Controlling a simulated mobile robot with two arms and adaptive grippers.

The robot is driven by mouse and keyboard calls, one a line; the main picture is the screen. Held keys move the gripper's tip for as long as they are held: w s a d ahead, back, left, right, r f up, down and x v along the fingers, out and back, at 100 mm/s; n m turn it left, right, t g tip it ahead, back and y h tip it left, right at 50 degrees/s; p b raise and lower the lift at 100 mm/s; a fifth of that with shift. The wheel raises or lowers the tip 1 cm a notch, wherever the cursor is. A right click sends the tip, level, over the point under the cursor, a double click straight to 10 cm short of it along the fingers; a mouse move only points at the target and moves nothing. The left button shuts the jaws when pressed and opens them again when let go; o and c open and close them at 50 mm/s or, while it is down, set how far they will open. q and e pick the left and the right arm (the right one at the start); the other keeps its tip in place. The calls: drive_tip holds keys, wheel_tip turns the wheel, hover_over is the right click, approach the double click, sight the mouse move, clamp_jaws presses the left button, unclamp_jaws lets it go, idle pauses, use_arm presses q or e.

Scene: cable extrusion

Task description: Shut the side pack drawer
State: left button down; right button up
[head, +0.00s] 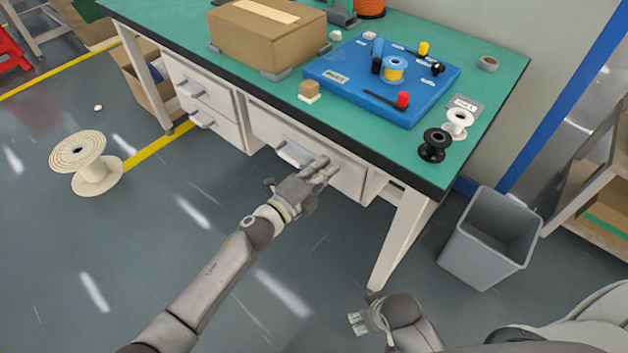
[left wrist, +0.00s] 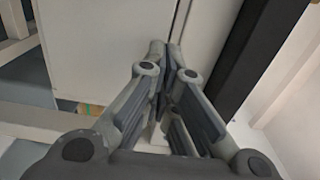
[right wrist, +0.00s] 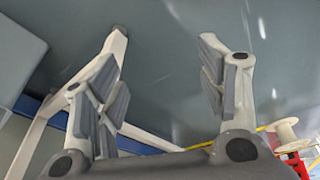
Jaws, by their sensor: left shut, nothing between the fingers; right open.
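The side pack drawer (head: 345,178) is a pale front with a light bar handle (head: 295,154) under the right half of the green-topped bench. It looks flush or nearly so; I cannot tell whether a small gap is left. My left gripper (head: 326,168) is shut and empty, its fingertips at the drawer front just right of the handle. In the left wrist view its fingers (left wrist: 171,52) are together in front of a pale panel with a narrow seam; contact is unclear. My right gripper (head: 360,322) is open and empty, low over the floor; its spread fingers show in the right wrist view (right wrist: 163,62).
Two more drawers (head: 205,95) are at the left of the bench (head: 470,100). A bench leg (head: 402,240) and a grey bin (head: 490,240) stand at the right. A large cream spool (head: 92,176) is on the floor at left. Floor before the drawers is clear.

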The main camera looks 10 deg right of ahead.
use_arm(q)
drive_tip(key=shift+b+x, duration=0.35)
drive_tip(key=shift+x, duration=0.75)
drive_tip(key=shift+w+r, duration=0.1)
drive_tip(key=shift+d+r, duration=0.1)
use_arm(e)
wheel_tip(320, 180, up, 4)
drive_tip(key=shift+w+r, duration=0.1)
use_arm(q)
drive_tip(key=shift+r, duration=0.15)
